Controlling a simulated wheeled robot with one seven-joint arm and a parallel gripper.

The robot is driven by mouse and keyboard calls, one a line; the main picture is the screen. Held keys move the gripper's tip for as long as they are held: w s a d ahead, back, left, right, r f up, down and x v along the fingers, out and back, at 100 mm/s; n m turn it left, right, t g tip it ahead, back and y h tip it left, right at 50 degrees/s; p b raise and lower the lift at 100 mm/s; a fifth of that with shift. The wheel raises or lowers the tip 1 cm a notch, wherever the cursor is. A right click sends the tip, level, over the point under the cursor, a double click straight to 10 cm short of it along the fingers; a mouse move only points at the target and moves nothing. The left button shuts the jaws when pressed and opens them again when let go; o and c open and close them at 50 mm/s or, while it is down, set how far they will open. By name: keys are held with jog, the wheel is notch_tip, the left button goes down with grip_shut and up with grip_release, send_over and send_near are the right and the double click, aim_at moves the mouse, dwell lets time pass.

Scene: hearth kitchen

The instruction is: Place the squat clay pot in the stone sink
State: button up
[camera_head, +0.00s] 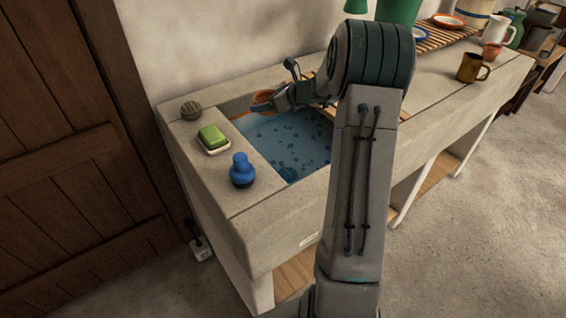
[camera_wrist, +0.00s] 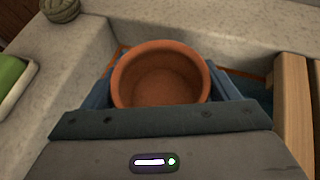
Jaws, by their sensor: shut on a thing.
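The squat clay pot (camera_wrist: 160,97) is terracotta, round, open at the top and empty, and it is upright in the wrist view. My gripper (camera_wrist: 160,85) is shut on it, with a finger on either side. In the head view the pot (camera_head: 262,97) shows only in part at the sink's back left corner, beside my gripper (camera_head: 268,104). The stone sink (camera_head: 236,190) is a pale block with a basin of blue speckled water. The pot is over the back of the basin; I cannot tell whether it touches anything below. My arm hides the basin's right part.
On the sink's left ledge are a green soap bar (camera_head: 212,136) on a dish, a dark round scrubber (camera_head: 190,110) and a blue bottle-like object (camera_head: 242,170). A wooden slatted rack (camera_head: 440,38) holds dishes at the right. A brown mug (camera_head: 472,67) stands farther right.

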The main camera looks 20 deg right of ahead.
aim_at(270, 143)
notch_tip(270, 143, down, 4)
jog(key=b, duration=0.3)
notch_tip(270, 143, down, 10)
jog(key=shift+r+b, duration=0.2)
jog(key=shift+b, duration=1)
jog(key=shift+f, duration=0.15)
jog(key=o, duration=1)
jog(key=shift+r, duration=0.2)
jog(key=shift+s+d+r, duration=0.15)
jog(key=shift+s+d, duration=0.05)
jog(key=shift+d, duration=0.05)
jog(key=p+v, duration=0.1)
jog(key=v, duration=1)
jog(key=shift+s+d+p, duration=0.1)
jog(key=shift+s+p, duration=0.05)
jog(key=shift+p, duration=0.25)
